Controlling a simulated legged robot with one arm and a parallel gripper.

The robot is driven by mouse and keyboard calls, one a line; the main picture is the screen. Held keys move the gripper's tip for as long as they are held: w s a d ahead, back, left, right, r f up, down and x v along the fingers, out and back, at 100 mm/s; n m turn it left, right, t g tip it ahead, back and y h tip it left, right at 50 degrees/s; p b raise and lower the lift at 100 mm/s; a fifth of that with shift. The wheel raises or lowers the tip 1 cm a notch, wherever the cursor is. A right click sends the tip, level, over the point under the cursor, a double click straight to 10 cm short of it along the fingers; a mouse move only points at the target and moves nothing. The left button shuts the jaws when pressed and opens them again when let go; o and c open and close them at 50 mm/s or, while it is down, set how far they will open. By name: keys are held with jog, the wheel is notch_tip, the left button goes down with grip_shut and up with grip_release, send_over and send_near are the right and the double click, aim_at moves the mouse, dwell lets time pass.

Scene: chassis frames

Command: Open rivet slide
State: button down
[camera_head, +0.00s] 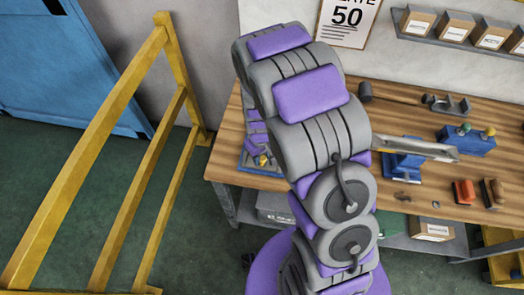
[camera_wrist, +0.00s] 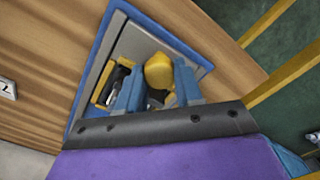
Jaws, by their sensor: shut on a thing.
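The rivet slide, a grey panel in a blue frame (camera_wrist: 193,53), lies on the wooden bench in the wrist view. In the head view, part of its blue edge (camera_head: 262,170) shows left of my arm. My gripper (camera_wrist: 157,72) has its two blue fingers on either side of a yellow knob (camera_wrist: 158,66) and is shut on it. Left of the knob is a dark recess with a yellow edge (camera_wrist: 102,92), partly hidden by the left finger. Small grey pieces show low between the fingers; I cannot tell what they are.
The workbench (camera_head: 225,150) carries a hammer (camera_head: 395,95), a blue vise (camera_head: 402,165) and a blue block with coloured knobs (camera_head: 465,138). A yellow rail (camera_head: 95,150) stands left of my arm, with green floor between. Boxes (camera_head: 455,27) sit on a wall shelf.

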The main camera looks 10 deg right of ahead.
jog(key=c, duration=1)
grip_release()
notch_tip(320, 180, up, 17)
jog(key=shift+w+r+p, duration=0.1)
jog(key=shift+r+p, duration=0.05)
jog(key=shift+p, duration=0.8)
jog(key=s+d+r+m+b, duration=0.1)
jog(key=s+r, duration=0.1)
jog(key=s, duration=0.7)
jog(key=s+d+r+m+g+b, duration=0.1)
jog(key=s+d+r+m, duration=0.1)
jog(key=s, duration=0.7)
jog(key=s+d+r+m+b, duration=0.1)
jog(key=s+r, duration=0.2)
jog(key=s, duration=0.6)
jog(key=shift+d+r+m+g, duration=0.15)
jog(key=shift+r+m+g, duration=0.15)
jog(key=shift+r+g, duration=0.1)
